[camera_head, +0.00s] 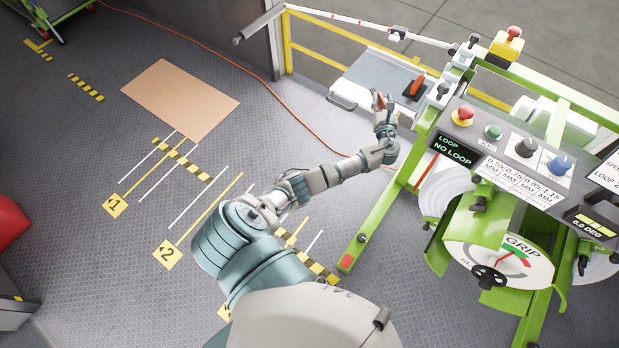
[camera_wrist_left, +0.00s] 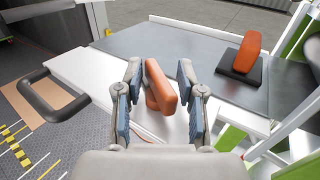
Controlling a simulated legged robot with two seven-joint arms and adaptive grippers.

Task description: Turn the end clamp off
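My left gripper (camera_head: 381,103) reaches to the near edge of the grey-topped table. In the left wrist view its two fingers (camera_wrist_left: 158,100) stand apart, on either side of an orange lever handle (camera_wrist_left: 162,87), which looks like the end clamp's handle. The lever is tilted, and I see gaps between it and the blue finger pads. In the head view the gripper mostly hides this lever. A second orange handle (camera_head: 416,86) on a black base lies farther right on the table; it also shows in the left wrist view (camera_wrist_left: 243,58). My right gripper is not in view.
The grey table top (camera_head: 375,72) has a black side handle (camera_wrist_left: 52,98) at its left. A green machine frame with a control panel (camera_head: 510,150) stands to the right. An orange cable (camera_head: 270,90) crosses the floor. The floor at left is mostly clear.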

